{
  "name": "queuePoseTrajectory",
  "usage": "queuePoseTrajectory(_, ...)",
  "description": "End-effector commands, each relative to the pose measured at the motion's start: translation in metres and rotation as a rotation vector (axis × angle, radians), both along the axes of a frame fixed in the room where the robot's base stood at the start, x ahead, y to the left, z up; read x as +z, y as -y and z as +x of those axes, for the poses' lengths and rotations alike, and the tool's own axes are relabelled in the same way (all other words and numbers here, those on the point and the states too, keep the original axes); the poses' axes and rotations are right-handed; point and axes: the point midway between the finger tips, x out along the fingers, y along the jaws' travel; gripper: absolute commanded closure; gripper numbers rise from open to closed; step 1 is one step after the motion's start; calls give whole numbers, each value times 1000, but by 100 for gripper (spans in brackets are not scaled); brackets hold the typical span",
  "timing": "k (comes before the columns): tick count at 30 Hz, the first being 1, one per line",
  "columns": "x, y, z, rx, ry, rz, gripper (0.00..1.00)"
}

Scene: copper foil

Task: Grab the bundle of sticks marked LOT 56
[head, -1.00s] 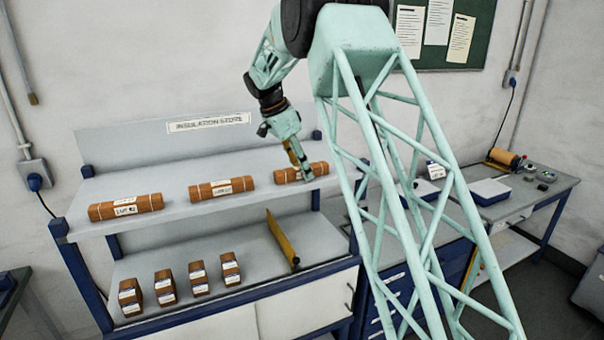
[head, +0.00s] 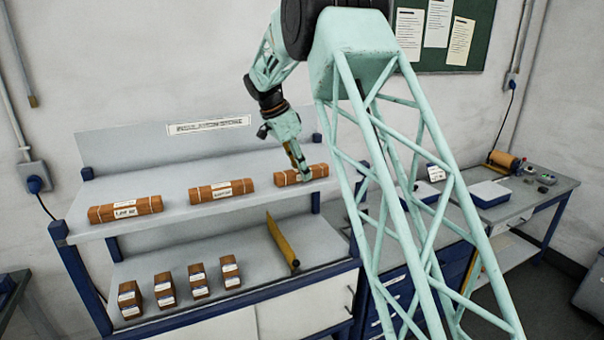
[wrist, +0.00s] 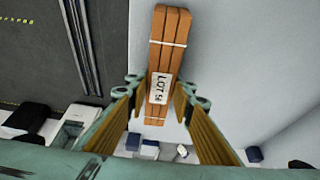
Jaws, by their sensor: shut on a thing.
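A brown bundle of sticks (head: 287,179) with pale ties lies at the right end of the upper shelf in the head view. In the wrist view this bundle (wrist: 169,40) runs away from me between my fingers. Its white label reads LOT 5 and a last digit that is hard to make out. My gripper (head: 304,173) is shut on this bundle, with its fingers (wrist: 160,97) on either side near the labelled part. I cannot tell any gap between bundle and shelf.
Two similar bundles lie to the left on the upper shelf (head: 170,215): a middle one (head: 221,190) and a left one (head: 125,209).

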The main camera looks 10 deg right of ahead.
Motion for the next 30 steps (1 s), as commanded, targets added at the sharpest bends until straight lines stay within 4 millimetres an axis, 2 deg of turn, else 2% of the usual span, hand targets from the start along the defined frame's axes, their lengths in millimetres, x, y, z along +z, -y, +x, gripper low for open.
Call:
queuePoseTrajectory(17, 35, 0, 1, 0, 2, 0, 93)
queuePoseTrajectory(30, 36, -5, -29, 1, 2, 0, 93)
